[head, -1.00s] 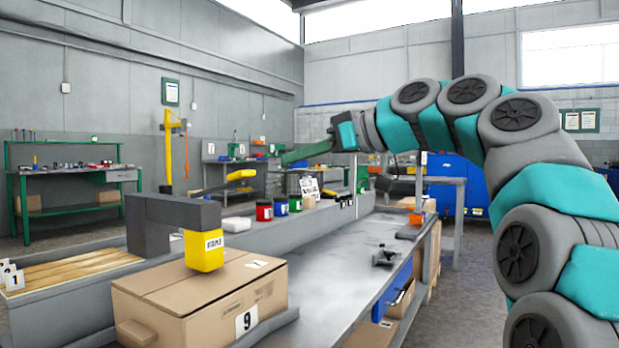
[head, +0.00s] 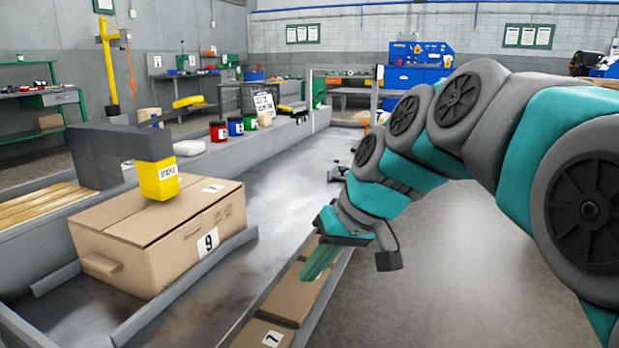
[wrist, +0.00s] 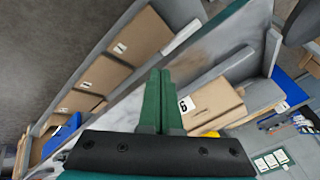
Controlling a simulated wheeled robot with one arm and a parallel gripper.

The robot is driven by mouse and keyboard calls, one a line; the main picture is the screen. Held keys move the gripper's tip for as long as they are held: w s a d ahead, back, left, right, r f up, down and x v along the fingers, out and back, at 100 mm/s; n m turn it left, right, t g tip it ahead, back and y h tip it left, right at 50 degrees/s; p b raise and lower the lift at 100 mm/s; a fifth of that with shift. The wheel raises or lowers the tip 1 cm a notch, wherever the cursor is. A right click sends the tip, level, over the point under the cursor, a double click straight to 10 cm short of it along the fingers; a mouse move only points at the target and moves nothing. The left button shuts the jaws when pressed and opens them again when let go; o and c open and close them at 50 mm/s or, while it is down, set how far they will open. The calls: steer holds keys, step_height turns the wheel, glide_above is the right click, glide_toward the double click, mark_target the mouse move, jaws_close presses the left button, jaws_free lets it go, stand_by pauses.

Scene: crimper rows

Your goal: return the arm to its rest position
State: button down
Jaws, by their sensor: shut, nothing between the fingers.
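My arm, grey and teal, reaches in from the right in the head view and bends down over the front edge of the bench. My gripper (head: 321,258) points downward there, with its green fingers above the boxes on the shelf under the bench. In the wrist view my gripper (wrist: 161,98) shows its two green fingers side by side, touching, with nothing between them. The wrist view looks down at the bench edge and the shelf boxes.
A cardboard box (head: 165,230) labelled 9 sits on the grey bench (head: 265,190), under a yellow-tipped dark press (head: 157,178). Shelf boxes (head: 292,298) lie below the bench edge. Red, blue and green jars line the bench's back ledge. The floor (head: 440,270) at right is clear.

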steer(key=s+d+f+m+g+h+p, duration=0.1)
steer(key=s+d+f+m+g+h, duration=0.1)
steer(key=s+d+f, duration=0.5)
steer(key=s+d+f+m+g+h+p, duration=0.2)
steer(key=s+d+f, duration=0.5)
steer(key=s, duration=1)
step_height(320, 180, down, 2)
steer(key=shift+d+h, duration=0.2)
steer(key=shift+h, duration=0.5)
steer(key=shift+s, duration=0.1)
